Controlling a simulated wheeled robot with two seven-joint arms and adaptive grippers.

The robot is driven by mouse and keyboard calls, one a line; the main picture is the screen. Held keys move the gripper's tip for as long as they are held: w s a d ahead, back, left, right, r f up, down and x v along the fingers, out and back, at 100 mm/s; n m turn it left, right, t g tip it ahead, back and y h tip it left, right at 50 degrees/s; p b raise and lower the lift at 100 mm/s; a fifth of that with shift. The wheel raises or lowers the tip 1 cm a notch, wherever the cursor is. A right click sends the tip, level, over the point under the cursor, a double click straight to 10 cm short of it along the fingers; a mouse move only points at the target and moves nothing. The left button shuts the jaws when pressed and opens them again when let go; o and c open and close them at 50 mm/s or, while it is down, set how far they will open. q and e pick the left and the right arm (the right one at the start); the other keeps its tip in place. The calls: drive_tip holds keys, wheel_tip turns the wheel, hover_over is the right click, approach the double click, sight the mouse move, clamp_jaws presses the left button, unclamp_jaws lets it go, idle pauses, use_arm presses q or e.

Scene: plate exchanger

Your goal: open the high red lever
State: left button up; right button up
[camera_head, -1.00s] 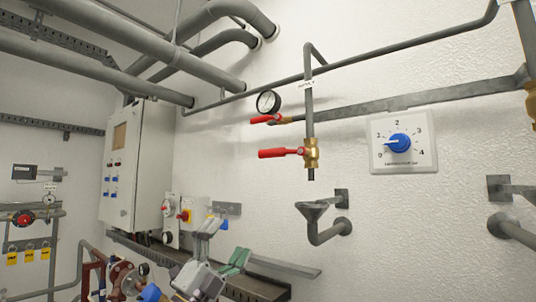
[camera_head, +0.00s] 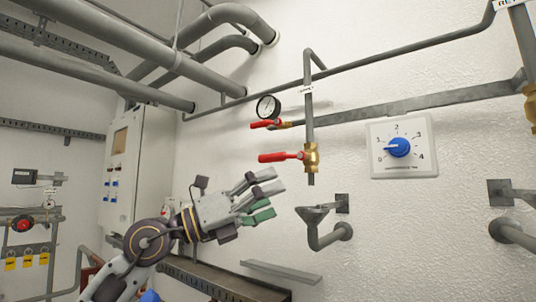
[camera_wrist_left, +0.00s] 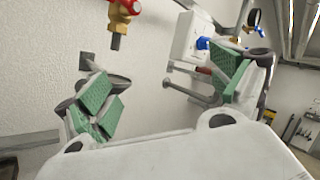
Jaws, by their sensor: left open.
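Two red levers are on the wall piping in the head view. The upper red lever (camera_head: 266,124) sits just under the round gauge. The lower red lever (camera_head: 279,157) points left from a brass valve (camera_head: 311,157) on the vertical pipe. Both lie roughly level. My left gripper (camera_head: 270,198) is open and empty, below and a little left of the lower lever, apart from it. In the left wrist view its green-padded fingers (camera_wrist_left: 165,92) are spread wide, with a red and brass valve (camera_wrist_left: 122,12) at the top edge, beyond them. My right gripper is not in view.
A pressure gauge (camera_head: 268,107) is above the levers. A grey funnel drain (camera_head: 314,213) stands right of my left gripper. A dial panel with a blue knob (camera_head: 398,146) is on the wall further right. A control cabinet (camera_head: 124,160) stands left behind my arm.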

use_arm(q)
drive_tip(key=r+y, duration=0.1)
drive_tip(key=y, duration=0.1)
drive_tip(key=n+t+y, duration=0.1)
drive_tip(key=t+y, duration=0.7)
approach(280, 157)
drive_tip(key=s+a+r, duration=0.2)
drive_tip(key=a, duration=0.3)
drive_tip(key=shift+w+f, duration=0.1)
drive_tip(key=shift+w, duration=0.1)
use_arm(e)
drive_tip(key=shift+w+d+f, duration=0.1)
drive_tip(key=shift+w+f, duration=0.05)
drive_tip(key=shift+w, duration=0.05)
use_arm(q)
drive_tip(key=shift+w, duration=0.15)
drive_tip(key=p+x, duration=0.4)
drive_tip(key=x, duration=0.9)
drive_tip(key=shift+w+d+f, duration=0.15)
drive_tip(key=shift+w+f, duration=0.1)
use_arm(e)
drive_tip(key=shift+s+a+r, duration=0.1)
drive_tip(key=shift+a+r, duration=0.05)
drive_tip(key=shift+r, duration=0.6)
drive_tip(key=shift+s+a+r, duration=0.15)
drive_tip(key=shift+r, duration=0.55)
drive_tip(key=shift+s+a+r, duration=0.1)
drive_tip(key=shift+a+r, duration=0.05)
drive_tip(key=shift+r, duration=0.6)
